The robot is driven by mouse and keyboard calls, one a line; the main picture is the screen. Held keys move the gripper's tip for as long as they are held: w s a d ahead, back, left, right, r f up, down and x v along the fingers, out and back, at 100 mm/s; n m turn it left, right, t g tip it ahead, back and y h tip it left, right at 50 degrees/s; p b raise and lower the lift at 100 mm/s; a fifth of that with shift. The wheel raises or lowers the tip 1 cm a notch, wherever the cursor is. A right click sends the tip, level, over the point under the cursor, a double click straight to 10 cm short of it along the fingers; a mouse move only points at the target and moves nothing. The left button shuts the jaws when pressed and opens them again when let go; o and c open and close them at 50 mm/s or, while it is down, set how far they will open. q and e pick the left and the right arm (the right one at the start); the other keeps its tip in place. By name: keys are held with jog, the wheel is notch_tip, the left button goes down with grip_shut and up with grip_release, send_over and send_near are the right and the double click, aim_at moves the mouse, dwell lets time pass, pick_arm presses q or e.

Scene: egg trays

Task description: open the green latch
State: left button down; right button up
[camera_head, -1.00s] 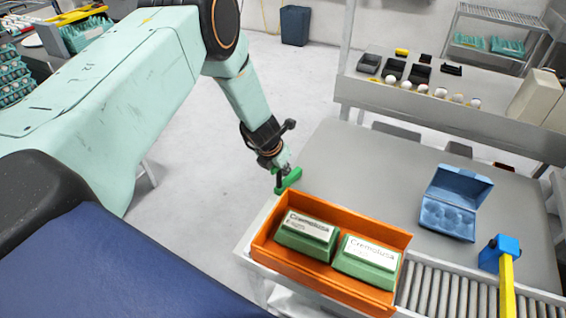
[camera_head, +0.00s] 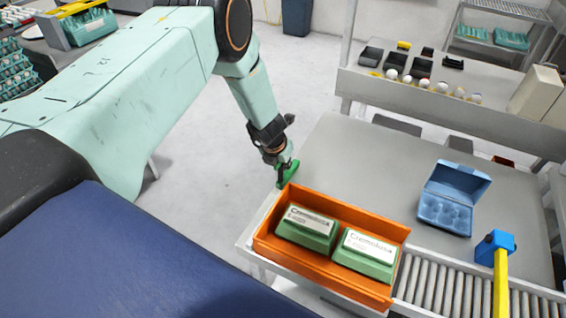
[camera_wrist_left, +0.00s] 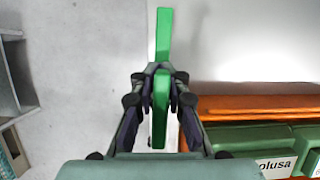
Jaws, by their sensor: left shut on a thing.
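The green latch (camera_head: 287,174) is at the left edge of the grey table, by the far left corner of the orange crate. My left gripper (camera_head: 283,165) is shut on it. In the left wrist view the latch (camera_wrist_left: 164,35) is a narrow green bar running between the two fingers (camera_wrist_left: 160,85) of my left gripper and past them. The fingers hide part of the latch's middle. My right gripper is in neither view.
The orange crate (camera_head: 270,252) holds two green egg cartons (camera_head: 306,229). An open blue egg box (camera_head: 445,215) sits on the grey table (camera_head: 360,165). A roller conveyor (camera_head: 450,285) and a blue block on a yellow bar (camera_head: 495,247) are at right.

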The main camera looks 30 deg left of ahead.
pick_arm(q)
jog(key=c, duration=1.3)
grip_release()
jog(key=shift+s+r, duration=0.1)
jog(key=shift+r, duration=0.05)
jog(key=shift+v, duration=4.45)
jog(key=shift+s+r, duration=0.2)
jog(key=shift+r, duration=0.45)
jog(key=shift+v, duration=0.85)
jog(key=shift+f, duration=0.1)
